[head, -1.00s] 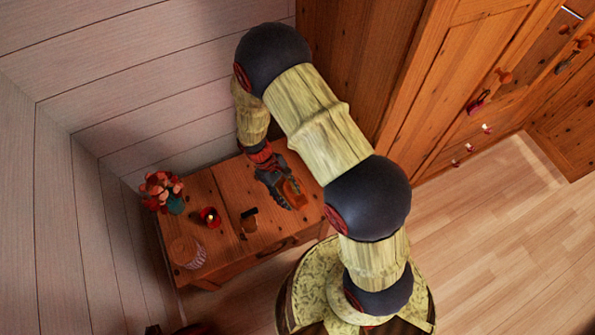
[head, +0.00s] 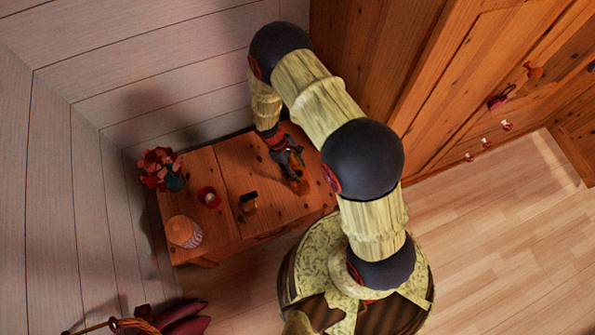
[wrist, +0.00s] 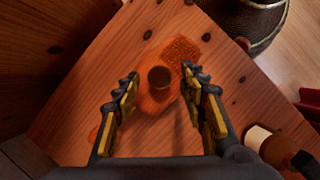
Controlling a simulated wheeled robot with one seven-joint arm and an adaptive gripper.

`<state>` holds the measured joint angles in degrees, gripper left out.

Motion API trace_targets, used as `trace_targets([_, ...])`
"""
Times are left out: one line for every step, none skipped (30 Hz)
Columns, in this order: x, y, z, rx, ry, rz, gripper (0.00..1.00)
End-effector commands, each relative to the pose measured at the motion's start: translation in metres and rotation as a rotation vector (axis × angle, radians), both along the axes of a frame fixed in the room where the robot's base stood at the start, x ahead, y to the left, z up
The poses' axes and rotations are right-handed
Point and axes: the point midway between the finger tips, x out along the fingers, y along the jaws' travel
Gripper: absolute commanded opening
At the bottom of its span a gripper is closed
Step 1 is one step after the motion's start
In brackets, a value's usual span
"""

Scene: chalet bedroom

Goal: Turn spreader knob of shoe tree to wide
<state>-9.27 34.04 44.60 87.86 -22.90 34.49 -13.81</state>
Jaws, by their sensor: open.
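The shoe tree is a reddish-orange wooden piece with a dotted patch at one end (wrist: 180,50), lying on the wooden table. Its knob (wrist: 160,77), a dark round cap, stands up between my finger tips in the wrist view. My gripper (wrist: 161,84) is open, with one finger on each side of the knob and a gap on both sides. In the head view my gripper (head: 291,160) points down at the right part of the table, and the shoe tree (head: 301,187) shows partly beside it. I cannot read any knob marking.
The table (head: 225,225) also holds a flower pot (head: 174,181), a red candle holder (head: 209,196), a small dark-capped bottle (head: 249,202) and a round lidded jar (head: 185,231). In the wrist view the bottle (wrist: 265,143) is at lower right. A wooden wardrobe (head: 455,100) stands to the right.

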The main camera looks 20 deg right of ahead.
Motion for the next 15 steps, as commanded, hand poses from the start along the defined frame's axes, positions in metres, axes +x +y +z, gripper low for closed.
trace_targets([-0.0013, -0.0016, -0.0064, 0.000, 0.000, 0.000, 0.42])
trace_targets([-0.0017, -0.0021, -0.0081, 0.001, -0.001, 0.000, 0.42])
trace_targets([-0.0020, -0.0026, -0.0096, 0.000, -0.001, 0.000, 0.42])
trace_targets([-0.0021, -0.0028, -0.0101, 0.001, -0.002, 0.000, 0.42])
trace_targets([-0.0021, -0.0030, -0.0103, 0.001, -0.002, 0.000, 0.42])
trace_targets([-0.0022, -0.0031, -0.0103, 0.001, -0.002, 0.000, 0.42])
trace_targets([-0.0021, -0.0030, -0.0101, 0.001, -0.002, 0.000, 0.42])
trace_targets([-0.0021, -0.0031, -0.0098, 0.001, -0.002, 0.000, 0.42])
trace_targets([-0.0021, -0.0030, -0.0097, 0.001, -0.002, 0.000, 0.42])
trace_targets([-0.0021, -0.0030, -0.0097, 0.001, -0.002, 0.000, 0.42])
trace_targets([-0.0021, -0.0029, -0.0096, 0.001, -0.002, 0.000, 0.42])
trace_targets([-0.0021, -0.0029, -0.0096, 0.001, -0.002, 0.000, 0.39])
trace_targets([-0.0021, -0.0029, -0.0096, 0.001, -0.002, 0.000, 0.38])
trace_targets([-0.0021, -0.0029, -0.0096, 0.001, -0.002, 0.000, 0.36])
trace_targets([-0.0021, -0.0029, -0.0096, 0.001, -0.002, 0.000, 0.34])
